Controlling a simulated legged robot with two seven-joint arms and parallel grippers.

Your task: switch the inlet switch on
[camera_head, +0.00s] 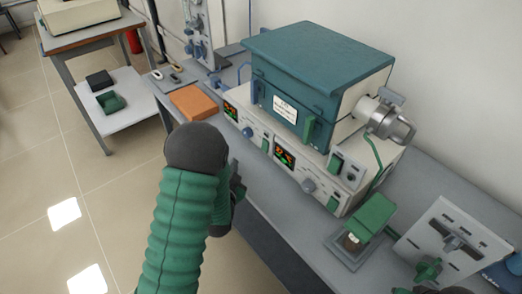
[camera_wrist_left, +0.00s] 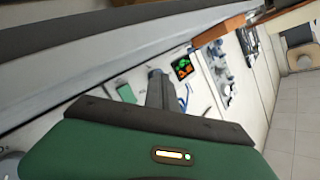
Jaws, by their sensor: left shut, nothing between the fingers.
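No label that reads as the inlet switch is legible. The teal and white muffle furnace (camera_head: 318,75) stands on the bench, with two lit displays, knobs and green switches on its front panel (camera_head: 262,141). A pale panel with a lever (camera_head: 455,240) stands at the right of the bench. My left gripper (camera_head: 237,186) is shut and empty, in front of the furnace panel and apart from it. In the left wrist view its dark fingers (camera_wrist_left: 158,90) point toward the panel and a lit display (camera_wrist_left: 182,68). At the bottom right edge, dark parts of what seems my right gripper (camera_head: 452,290) show.
An orange block (camera_head: 193,102) lies on the bench left of the furnace. A wall panel with valves (camera_head: 198,30) stands behind it. A green-topped device (camera_head: 368,217) stands right of the furnace. A side table (camera_head: 85,38) is at the far left, with open floor in front.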

